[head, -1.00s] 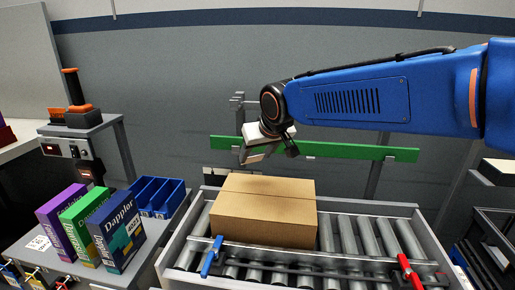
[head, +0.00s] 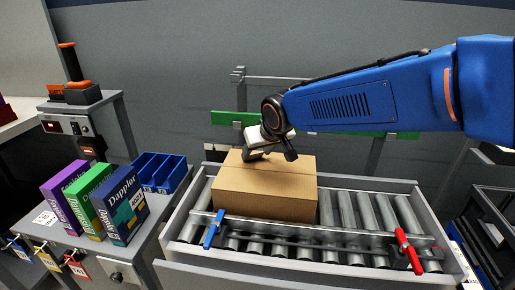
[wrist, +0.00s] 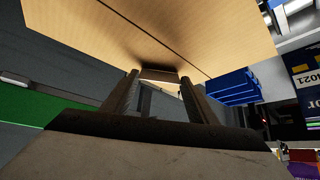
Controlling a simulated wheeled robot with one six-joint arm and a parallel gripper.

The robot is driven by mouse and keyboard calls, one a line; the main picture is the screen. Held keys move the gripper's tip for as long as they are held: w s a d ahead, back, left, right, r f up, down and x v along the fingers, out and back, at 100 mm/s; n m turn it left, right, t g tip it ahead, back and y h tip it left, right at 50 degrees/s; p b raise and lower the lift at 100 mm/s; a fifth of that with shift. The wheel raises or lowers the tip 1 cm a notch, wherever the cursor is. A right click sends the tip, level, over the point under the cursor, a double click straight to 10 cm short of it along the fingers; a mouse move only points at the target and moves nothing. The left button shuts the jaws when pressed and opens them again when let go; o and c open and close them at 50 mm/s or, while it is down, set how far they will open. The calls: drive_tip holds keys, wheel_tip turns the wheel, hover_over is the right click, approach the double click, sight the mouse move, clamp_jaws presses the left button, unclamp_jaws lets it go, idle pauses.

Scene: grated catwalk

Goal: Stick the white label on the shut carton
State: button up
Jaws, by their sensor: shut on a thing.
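The shut brown carton (head: 265,206) sits on the roller conveyor, its centre seam visible on top. The carton top also fills the upper part of the wrist view (wrist: 205,28). My gripper (head: 252,157) is low over the carton's back left part in the head view. In the wrist view my gripper (wrist: 159,80) has its fingertips close to the carton top, with a dark shadow there. A small pale flat thing (wrist: 159,76), which looks to be the white label, is between the fingertips. I cannot tell whether it touches the carton.
The roller conveyor (head: 385,222) has a blue clamp (head: 213,230) and a red clamp (head: 408,250) on its front rail. A green rail (head: 360,134) runs behind. Boxes (head: 120,205) and a blue bin (head: 160,172) stand at left. Rollers right of the carton are clear.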

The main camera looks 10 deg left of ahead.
drive_tip(key=o, duration=1.1)
drive_tip(key=v, duration=0.8)
wheel_tip(320, 180, up, 6)
idle(0.6)
